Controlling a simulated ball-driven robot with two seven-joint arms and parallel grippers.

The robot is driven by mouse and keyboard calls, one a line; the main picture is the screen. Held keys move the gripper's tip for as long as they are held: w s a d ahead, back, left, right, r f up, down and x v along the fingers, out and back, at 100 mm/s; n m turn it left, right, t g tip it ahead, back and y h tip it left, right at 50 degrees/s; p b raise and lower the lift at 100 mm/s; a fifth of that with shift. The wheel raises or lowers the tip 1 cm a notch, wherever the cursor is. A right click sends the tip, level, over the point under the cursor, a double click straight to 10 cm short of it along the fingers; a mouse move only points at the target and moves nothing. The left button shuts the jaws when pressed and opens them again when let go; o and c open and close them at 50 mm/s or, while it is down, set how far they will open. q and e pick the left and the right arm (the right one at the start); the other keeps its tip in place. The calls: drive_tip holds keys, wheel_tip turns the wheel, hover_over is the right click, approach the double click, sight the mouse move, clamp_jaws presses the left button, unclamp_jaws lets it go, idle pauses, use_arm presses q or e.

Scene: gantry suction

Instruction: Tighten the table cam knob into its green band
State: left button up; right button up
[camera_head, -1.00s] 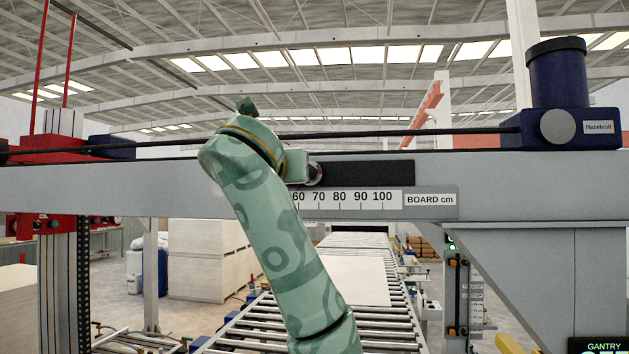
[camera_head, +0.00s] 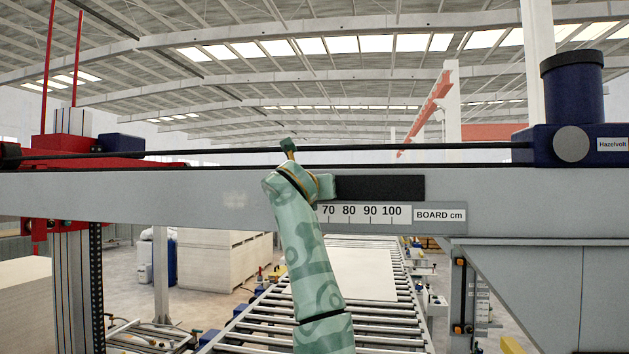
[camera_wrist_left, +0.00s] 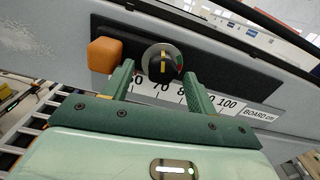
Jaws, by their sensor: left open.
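A round dark knob (camera_wrist_left: 162,63) with a pale rim and a yellow bar sits on a black plate on the beam, in the left wrist view. The yellow bar stands nearly upright. Small green and red marks show at the knob's right side; their exact extent is too small to tell. My left gripper (camera_wrist_left: 158,69) is open, with one green finger at each side of the knob and a gap to each. Whether the fingertips reach around it I cannot tell. In the head view my left arm hides the knob and the fingers. My right gripper is not in view.
An orange block-like knob (camera_wrist_left: 104,54) sticks out of the plate just left of my left finger. The number scale (camera_head: 362,214) runs below the black plate (camera_head: 380,188). The grey beam (camera_head: 150,200) crosses the view; a roller conveyor with a pale board (camera_head: 355,275) lies beyond.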

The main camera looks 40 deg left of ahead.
use_arm(q)
drive_tip(key=shift+w+d, duration=0.1)
drive_tip(key=shift+w, duration=0.25)
drive_tip(key=c, duration=1)
drive_tip(key=m+b, duration=0.4)
drive_tip(key=m, duration=0.2)
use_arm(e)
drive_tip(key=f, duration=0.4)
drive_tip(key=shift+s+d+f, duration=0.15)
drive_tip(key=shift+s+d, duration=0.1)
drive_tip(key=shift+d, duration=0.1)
use_arm(q)
drive_tip(key=shift+m, duration=0.3)
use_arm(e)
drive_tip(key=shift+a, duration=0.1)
use_arm(q)
drive_tip(key=shift+s+r, duration=0.1)
